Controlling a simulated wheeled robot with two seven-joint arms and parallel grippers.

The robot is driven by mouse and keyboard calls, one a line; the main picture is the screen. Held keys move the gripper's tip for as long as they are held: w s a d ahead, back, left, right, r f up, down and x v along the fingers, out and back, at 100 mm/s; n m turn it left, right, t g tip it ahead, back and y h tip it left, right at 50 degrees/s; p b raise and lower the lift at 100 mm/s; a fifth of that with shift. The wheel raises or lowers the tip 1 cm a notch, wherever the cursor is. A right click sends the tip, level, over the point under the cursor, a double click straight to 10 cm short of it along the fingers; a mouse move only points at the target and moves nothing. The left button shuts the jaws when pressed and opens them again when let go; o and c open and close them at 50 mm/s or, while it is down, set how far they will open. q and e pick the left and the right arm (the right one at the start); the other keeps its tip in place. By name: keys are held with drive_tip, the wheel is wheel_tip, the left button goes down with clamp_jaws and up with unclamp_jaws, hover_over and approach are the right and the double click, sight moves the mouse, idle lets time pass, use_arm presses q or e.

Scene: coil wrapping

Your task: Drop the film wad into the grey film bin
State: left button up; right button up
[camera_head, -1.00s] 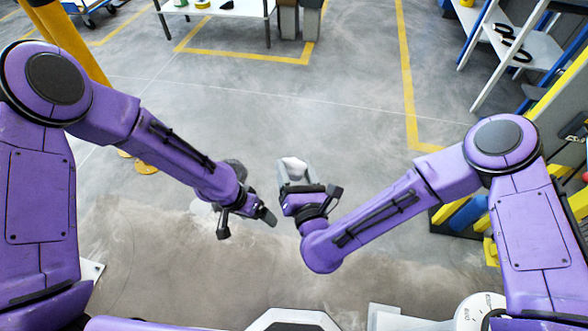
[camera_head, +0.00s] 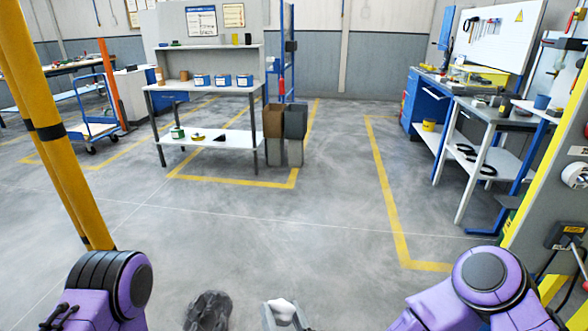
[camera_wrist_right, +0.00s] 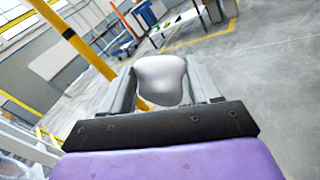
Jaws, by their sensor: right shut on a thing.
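The white film wad (camera_head: 283,307) is held at the bottom of the head view, between the jaws of my right gripper (camera_head: 282,317). In the right wrist view the wad (camera_wrist_right: 161,79) is pale and rounded, and sits between the two grey fingers of my right gripper (camera_wrist_right: 164,95). A dark grey open bin (camera_head: 295,121), likely the film bin, stands at the right end of the far workbench, beside a brown bin (camera_head: 273,118). My right gripper is far from both.
The workbench (camera_head: 207,140) stands inside yellow floor lines. A yellow post (camera_head: 52,132) rises at the left, near my left arm. A blue trolley (camera_head: 92,128) stands behind it. Workbenches (camera_head: 490,125) line the right. The floor (camera_head: 300,215) between me and the bin is clear.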

drive_tip(key=w+d+r+m+h, duration=0.1)
drive_tip(key=d+m+h, duration=0.1)
drive_tip(key=d, duration=0.9)
drive_tip(key=w+d+r+m+t+h, duration=0.1)
drive_tip(key=d+h, duration=0.3)
drive_tip(key=d, duration=0.7)
drive_tip(key=shift+d+r+m, duration=0.3)
drive_tip(key=shift+r+m, duration=0.05)
drive_tip(key=shift+m, duration=0.25)
